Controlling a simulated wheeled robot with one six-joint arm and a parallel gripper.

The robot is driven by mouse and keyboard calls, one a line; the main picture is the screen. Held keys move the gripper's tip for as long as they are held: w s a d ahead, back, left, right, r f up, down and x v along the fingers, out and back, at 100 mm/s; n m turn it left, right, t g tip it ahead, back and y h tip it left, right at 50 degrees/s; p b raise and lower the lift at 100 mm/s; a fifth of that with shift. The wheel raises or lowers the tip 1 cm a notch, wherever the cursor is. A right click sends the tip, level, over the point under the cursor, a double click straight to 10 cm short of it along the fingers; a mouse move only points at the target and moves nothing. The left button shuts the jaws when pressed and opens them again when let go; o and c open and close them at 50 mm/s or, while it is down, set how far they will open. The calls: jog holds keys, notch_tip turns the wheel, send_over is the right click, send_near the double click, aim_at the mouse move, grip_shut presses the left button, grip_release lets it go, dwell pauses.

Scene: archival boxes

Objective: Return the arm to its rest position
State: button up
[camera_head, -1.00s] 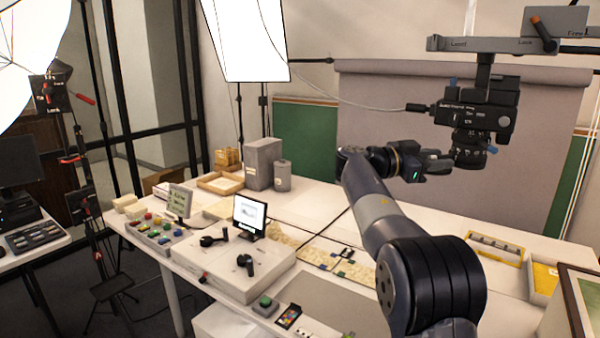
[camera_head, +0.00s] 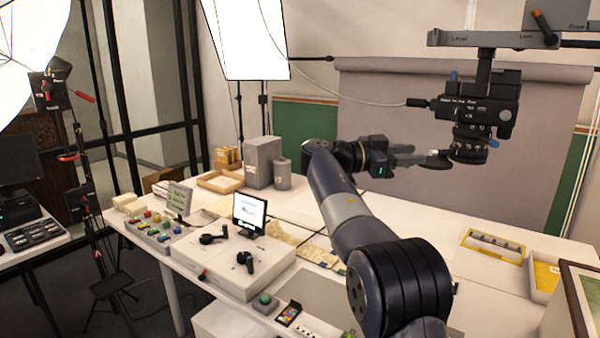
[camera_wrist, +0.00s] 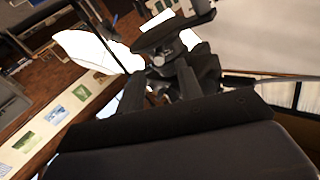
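My arm reaches from the lower right over the table. My gripper (camera_head: 425,158) is raised, just left of the lens of the overhead camera (camera_head: 470,140). I cannot tell whether that shape is gripped.
The overhead camera hangs from a grey stand arm (camera_head: 490,40) close to my gripper. On the white table stand a small screen (camera_head: 250,213), grey boxes (camera_head: 262,162) and a yellow tray (camera_head: 492,246). A softbox (camera_head: 245,40) hangs behind.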

aim_at(438, 154)
jog(key=d, duration=0.2)
jog(key=d+p, duration=0.1)
jog(key=d, duration=0.1)
jog(key=w+d, duration=0.1)
jog(key=d, duration=0.2)
jog(key=shift+d+p, duration=0.1)
jog(key=shift+p, duration=0.3)
jog(key=shift+s+f+n+t+b, duration=0.1)
jog(key=shift+f+n+t+b, duration=0.05)
jog(key=shift+n+t+b, duration=0.2)
jog(key=shift+s+t, duration=0.2)
jog(key=shift+t, duration=0.15)
jog(key=shift+s+n+t+y, duration=0.1)
jog(key=shift+n+t+y, duration=0.2)
jog(key=shift+n, duration=0.05)
jog(key=shift+r, duration=0.2)
